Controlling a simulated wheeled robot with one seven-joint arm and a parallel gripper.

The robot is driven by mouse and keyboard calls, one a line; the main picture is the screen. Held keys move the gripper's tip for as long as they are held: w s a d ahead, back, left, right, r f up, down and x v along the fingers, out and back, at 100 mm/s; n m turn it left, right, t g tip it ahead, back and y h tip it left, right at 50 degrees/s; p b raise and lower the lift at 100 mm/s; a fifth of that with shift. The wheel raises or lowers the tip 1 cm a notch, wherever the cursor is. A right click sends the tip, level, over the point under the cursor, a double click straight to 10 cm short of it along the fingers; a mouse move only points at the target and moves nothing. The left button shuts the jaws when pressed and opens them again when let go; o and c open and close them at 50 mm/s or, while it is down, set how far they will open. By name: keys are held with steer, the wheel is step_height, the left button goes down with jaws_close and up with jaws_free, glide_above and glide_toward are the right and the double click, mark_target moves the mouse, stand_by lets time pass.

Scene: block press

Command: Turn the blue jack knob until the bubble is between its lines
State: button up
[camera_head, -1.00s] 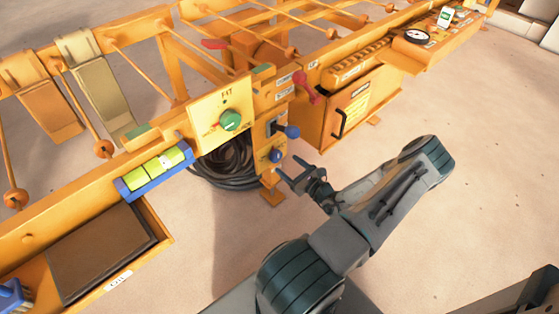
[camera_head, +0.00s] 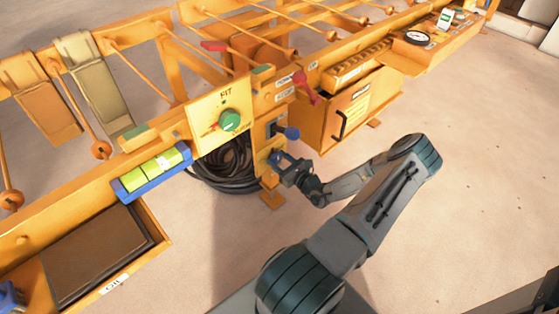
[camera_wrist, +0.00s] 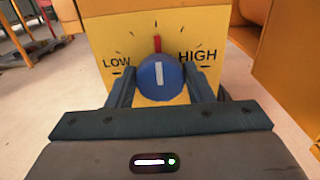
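The blue knob (camera_wrist: 160,77) sits on a yellow dial plate (camera_wrist: 200,28) marked LOW on the left and HIGH on the right. Its white stripe stands about upright, under a red mark at the top. My gripper (camera_wrist: 161,82) has one finger on each side of the knob, very close to it; whether they press on it I cannot tell. In the head view my gripper (camera_head: 280,164) is at the low post and mostly hides the knob. The yellow-green level vial (camera_head: 153,172) lies in a blue holder; its bubble is too small to place against the lines.
A green knob (camera_head: 229,120) on the FIT plate, a blue-tipped lever (camera_head: 291,133) and a red handle (camera_head: 306,88) are near my gripper. Coiled black hose (camera_head: 225,168) lies below. A yellow cabinet (camera_head: 345,110) stands to the right. The floor at right is clear.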

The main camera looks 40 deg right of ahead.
steer(key=shift+r+n+p, duration=0.1)
steer(key=shift+n+p, duration=0.2)
steer(key=shift+p, duration=0.05)
steer(key=shift+n+p, duration=0.5)
steer(key=shift+p, duration=0.05)
steer(key=shift+a+n+p, duration=0.1)
steer(key=shift+n+p, duration=0.9)
steer(key=shift+n, duration=0.2)
steer(key=shift+f+n+p, duration=0.2)
steer(key=shift+n+p, duration=1.1)
steer(key=shift+n, duration=1.2)
steer(key=o, duration=1)
steer(key=shift+s, duration=0.15)
